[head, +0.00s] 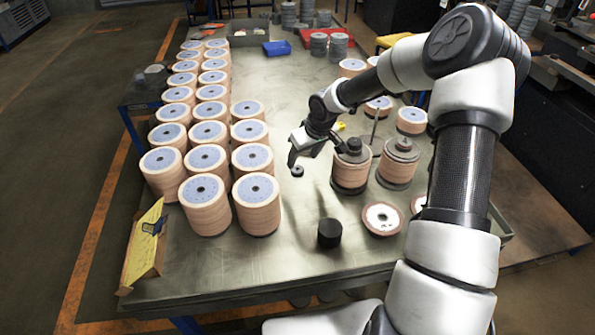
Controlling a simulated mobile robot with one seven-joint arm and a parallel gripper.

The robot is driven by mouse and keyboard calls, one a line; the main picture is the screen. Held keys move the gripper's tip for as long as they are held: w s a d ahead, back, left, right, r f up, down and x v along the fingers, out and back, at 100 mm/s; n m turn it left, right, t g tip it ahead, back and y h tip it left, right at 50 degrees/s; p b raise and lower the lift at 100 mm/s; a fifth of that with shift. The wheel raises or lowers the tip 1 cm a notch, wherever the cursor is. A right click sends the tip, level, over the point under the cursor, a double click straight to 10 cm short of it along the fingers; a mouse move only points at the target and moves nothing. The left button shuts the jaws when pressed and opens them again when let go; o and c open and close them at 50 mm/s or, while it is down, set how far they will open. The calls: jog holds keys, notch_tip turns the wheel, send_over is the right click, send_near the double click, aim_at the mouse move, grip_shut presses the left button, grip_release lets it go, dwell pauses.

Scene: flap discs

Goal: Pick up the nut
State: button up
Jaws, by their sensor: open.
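A small dark round piece with a hole, which looks like the nut (298,171), lies on the metal table (290,268) right of the near disc stacks. My gripper (302,157) is open and points down just above and beside the nut, with nothing seen between its fingers. One finger shows clearly at the left; the other is partly hidden by the gripper body. I cannot tell from this view how high the fingertips are above the nut.
Several flap disc stacks (205,205) fill the table's left side. A black cylinder (329,232) and a loose disc (382,218) are nearer. The front middle is clear.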

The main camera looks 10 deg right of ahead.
aim_at(299, 170)
jog(key=x, duration=0.3)
jog(key=shift+w+f, duration=0.1)
jog(key=shift+f, duration=0.2)
jog(key=x, duration=0.5)
jog(key=shift+w+d+r+p, duration=0.1)
jog(key=shift+w+d+p, duration=0.15)
jog(key=shift+w+p, duration=0.15)
jog(key=shift+c, duration=0.5)
jog(key=c, duration=1)
